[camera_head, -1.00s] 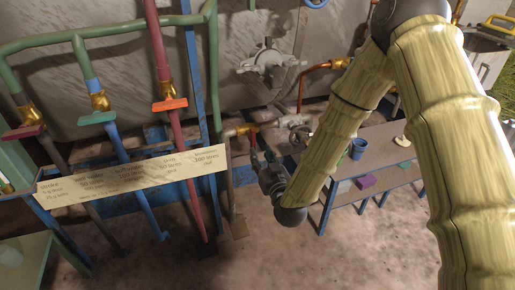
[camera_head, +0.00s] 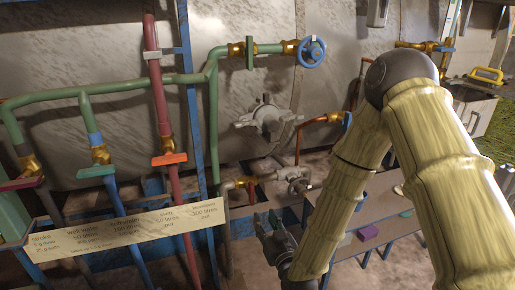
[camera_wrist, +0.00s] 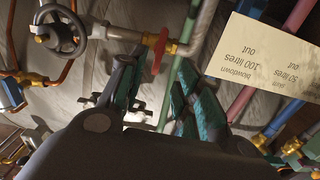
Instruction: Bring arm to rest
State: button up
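My arm reaches down from the upper right in the head view. My gripper (camera_head: 268,224) hangs in front of the pipework, just right of the lettered sign board. In the wrist view my gripper (camera_wrist: 158,82) has its dark, teal-padded fingers apart, with nothing seen held between them. Pipes and tank wall show behind the gap. I cannot tell the exact distance from the fingers to the pipes.
The pale sign board (camera_head: 125,231) hangs across the pipes at lower left. A blue handwheel (camera_head: 311,51) and an orange-handled valve (camera_head: 169,159) sit on the pipes. A low table with a purple block (camera_head: 368,232) stands partly behind my arm.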

jog(key=s+d+f+g+h, duration=0.1)
jog(key=s+d+f+g, duration=0.2)
jog(key=s+f, duration=0.4)
jog(key=s+d+f+m+g+h, duration=0.1)
jog(key=s+d+f+g, duration=0.25)
jog(key=f, duration=0.55)
jog(key=s+d+f+g+h, duration=0.1)
jog(key=s+d+f+g, duration=0.2)
jog(key=s+f, duration=0.4)
jog(key=s+d+f+m+g+h, duration=0.1)
jog(key=s+d+f+g, duration=0.35)
jog(key=s, duration=0.55)
jog(key=s+d+f+m+g+h, duration=0.1)
jog(key=s+d+f+g, duration=0.3)
jog(key=s, duration=0.7)
notch_tip(320, 180, up, 29)
jog(key=t+p, duration=0.1)
jog(key=p, duration=2.8)
jog(key=shift+s+d+f+h, duration=0.15)
jog(key=shift+s+d+h, duration=0.15)
jog(key=shift+s+d, duration=0.15)
jog(key=shift+o, duration=0.2)
